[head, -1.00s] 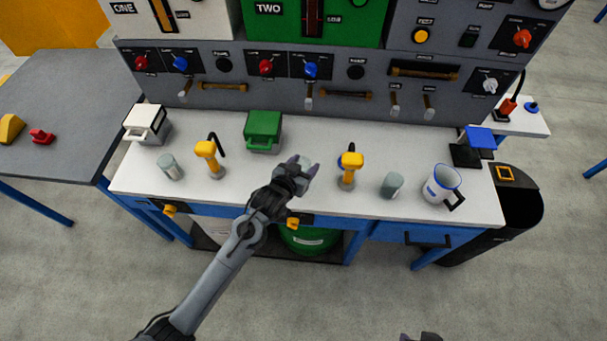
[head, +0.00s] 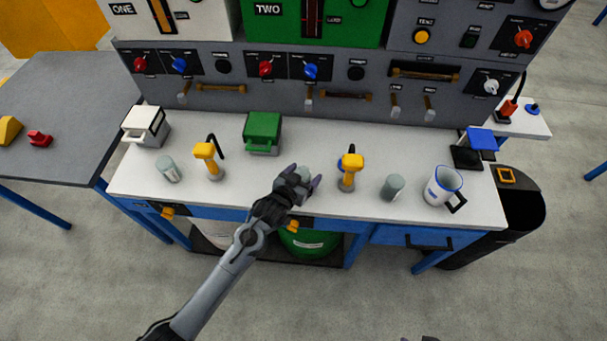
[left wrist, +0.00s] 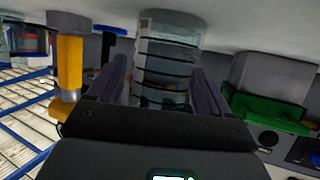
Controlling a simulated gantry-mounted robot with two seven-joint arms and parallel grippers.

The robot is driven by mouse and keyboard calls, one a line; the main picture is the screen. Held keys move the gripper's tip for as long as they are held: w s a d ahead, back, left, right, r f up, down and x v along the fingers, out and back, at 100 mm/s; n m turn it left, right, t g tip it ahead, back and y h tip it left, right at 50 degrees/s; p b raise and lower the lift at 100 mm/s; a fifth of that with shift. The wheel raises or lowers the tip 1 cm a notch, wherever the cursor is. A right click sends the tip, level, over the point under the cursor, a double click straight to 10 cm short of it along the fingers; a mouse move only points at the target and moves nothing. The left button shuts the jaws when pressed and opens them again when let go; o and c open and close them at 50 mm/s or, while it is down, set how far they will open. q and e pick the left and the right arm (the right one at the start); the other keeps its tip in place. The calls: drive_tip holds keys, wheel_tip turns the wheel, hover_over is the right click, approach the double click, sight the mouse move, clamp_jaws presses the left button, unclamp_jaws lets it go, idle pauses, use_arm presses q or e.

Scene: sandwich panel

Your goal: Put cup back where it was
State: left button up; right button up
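A clear grey glass cup (head: 305,173) is at the middle of the white worktop near the front edge. My left gripper (head: 304,176) is around it, one finger on each side. In the left wrist view, which is upside down, the cup (left wrist: 168,50) stands between the spread fingers of the left gripper (left wrist: 162,82), with a gap showing at one finger. Its base appears at the worktop; exact contact is unclear. Similar grey cups stand at left (head: 169,170) and right (head: 392,187). My right gripper (head: 430,339) barely shows at the bottom edge.
A yellow-headed tap (head: 348,172) stands close right of the left gripper; another yellow tap (head: 209,160) is farther left. A green box (head: 263,131) and a white box (head: 146,125) sit behind. A white mug (head: 442,186) with blue rim stands at right.

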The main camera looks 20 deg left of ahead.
use_arm(q)
drive_tip(key=shift+r, duration=0.1)
drive_tip(key=shift+s+r, duration=0.1)
drive_tip(key=shift+r, duration=0.05)
drive_tip(key=s+a+r+g+p, duration=0.1)
drive_tip(key=s+g, duration=0.2)
drive_tip(key=s, duration=0.8)
drive_tip(key=s+a+r+g+y+p, duration=0.1)
drive_tip(key=s+a+g, duration=0.1)
drive_tip(key=s, duration=0.9)
drive_tip(key=s+a+r+g, duration=0.1)
drive_tip(key=s+g, duration=0.3)
drive_tip(key=s, duration=0.7)
drive_tip(key=shift+s+a+m+g+p, duration=0.1)
drive_tip(key=shift+a+m+g+p, duration=0.05)
drive_tip(key=shift+m+g+p, duration=0.2)
wheel_tip(320, 180, up, 36)
drive_tip(key=p, duration=3.6)
drive_tip(key=shift+f, duration=0.15)
